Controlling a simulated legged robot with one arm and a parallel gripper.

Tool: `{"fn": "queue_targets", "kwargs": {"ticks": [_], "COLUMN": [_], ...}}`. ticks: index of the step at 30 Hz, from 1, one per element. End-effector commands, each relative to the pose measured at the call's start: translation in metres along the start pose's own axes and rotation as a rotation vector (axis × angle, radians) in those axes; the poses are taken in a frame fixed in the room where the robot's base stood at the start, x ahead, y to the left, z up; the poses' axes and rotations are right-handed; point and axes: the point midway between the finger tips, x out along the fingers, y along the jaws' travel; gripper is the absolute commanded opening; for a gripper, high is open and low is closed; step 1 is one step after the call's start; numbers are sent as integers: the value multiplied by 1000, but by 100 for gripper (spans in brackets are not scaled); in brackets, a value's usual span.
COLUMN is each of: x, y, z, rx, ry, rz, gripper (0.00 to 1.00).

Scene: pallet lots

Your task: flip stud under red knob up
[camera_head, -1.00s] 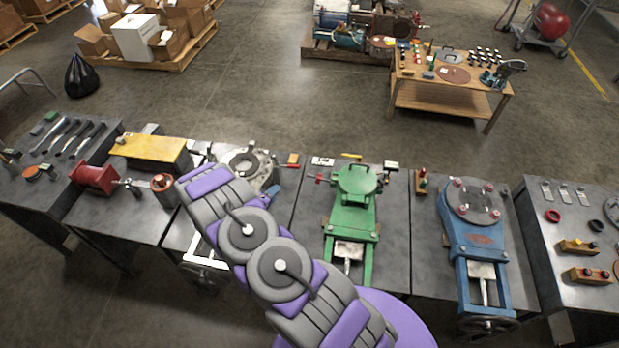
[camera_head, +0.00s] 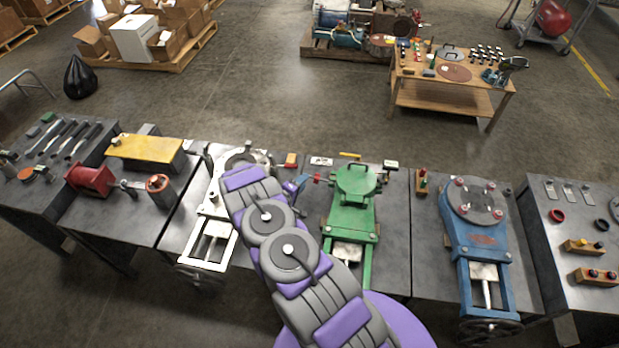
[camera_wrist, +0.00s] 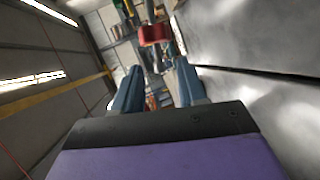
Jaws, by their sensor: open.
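A small red knob (camera_head: 317,178) sticks out at the left side of the green machine (camera_head: 354,190) in the head view. My gripper (camera_head: 297,186) is just left of that knob, partly hidden behind my arm. In the wrist view my gripper (camera_wrist: 157,66) has its two blue fingers apart, with nothing seen held between them. A red object (camera_wrist: 155,34) shows ahead of the fingertips; I cannot tell whether it is the same knob. No stud can be made out under the knob.
A white machine (camera_head: 213,215) stands left of my arm. A blue machine (camera_head: 470,235) stands to the right. A small wooden block (camera_head: 422,182) with red and green parts stands between the green and blue machines.

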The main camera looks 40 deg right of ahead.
Motion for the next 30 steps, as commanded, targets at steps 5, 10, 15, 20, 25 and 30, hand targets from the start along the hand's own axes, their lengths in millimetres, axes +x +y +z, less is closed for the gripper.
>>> {"fn": "queue_targets", "kwargs": {"ticks": [5, 10, 15, 20, 25, 30], "x": [31, 51, 60, 59, 58, 58], "y": [0, -1, 1, 1, 1, 0], "z": [0, -1, -1, -1, -1, -1], "rx": [3, 3, 3, 2, 2, 1], "ry": [-1, 1, 1, 1, 1, 1], "rz": [4, -1, -1, 0, 0, 0], "gripper": [41, 41, 41, 41, 34, 17]}}
